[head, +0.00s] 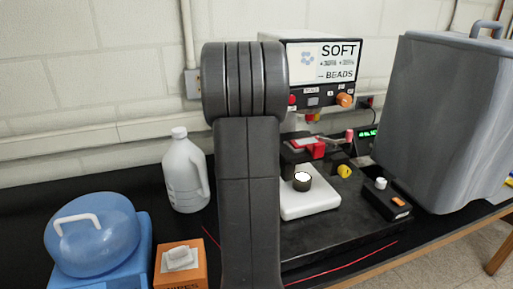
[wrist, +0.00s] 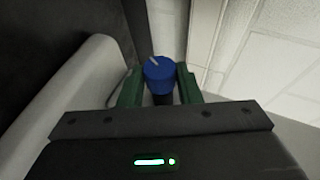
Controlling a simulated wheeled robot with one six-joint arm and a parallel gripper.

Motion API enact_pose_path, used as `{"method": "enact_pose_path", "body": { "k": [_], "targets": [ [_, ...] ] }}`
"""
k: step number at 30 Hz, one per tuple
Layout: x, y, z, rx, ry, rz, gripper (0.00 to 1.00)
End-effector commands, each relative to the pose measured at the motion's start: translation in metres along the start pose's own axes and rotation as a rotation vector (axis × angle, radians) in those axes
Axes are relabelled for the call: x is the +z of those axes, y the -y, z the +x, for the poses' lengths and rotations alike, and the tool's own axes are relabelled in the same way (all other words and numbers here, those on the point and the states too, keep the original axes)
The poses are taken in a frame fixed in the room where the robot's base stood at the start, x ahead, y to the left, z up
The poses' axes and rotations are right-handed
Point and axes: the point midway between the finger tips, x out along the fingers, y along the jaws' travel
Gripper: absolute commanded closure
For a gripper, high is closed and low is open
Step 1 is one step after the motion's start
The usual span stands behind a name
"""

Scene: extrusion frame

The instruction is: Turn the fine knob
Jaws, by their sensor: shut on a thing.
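In the wrist view my gripper (wrist: 160,88) has its two green fingers on either side of a blue round knob (wrist: 161,73) with a white pointer line on its top. The gripper is shut on this knob. The pointer line slants toward the upper left in that view. A dark shaft or base shows below the knob. In the head view my arm covers the left part of the machine (head: 322,58), and neither the gripper nor the blue knob shows there.
An orange knob (head: 345,100) and a yellow knob (head: 344,172) sit on the machine. A black box (head: 388,203) and a grey covered bulk (head: 440,125) stand to the right. A white jug (head: 184,178), a blue container (head: 92,236) and an orange box (head: 180,266) stand left of my arm.

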Motion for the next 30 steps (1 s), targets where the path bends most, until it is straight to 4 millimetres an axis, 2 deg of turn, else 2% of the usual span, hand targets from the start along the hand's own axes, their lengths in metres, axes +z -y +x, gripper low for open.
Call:
{"method": "enact_pose_path", "body": {
  "k": [12,30],
  "targets": [
    [0.002,-0.011,0.004,-0.094,0.0,0.037,0.92],
    [0.002,-0.015,0.005,-0.294,0.0,0.121,0.92]
  ]
}}
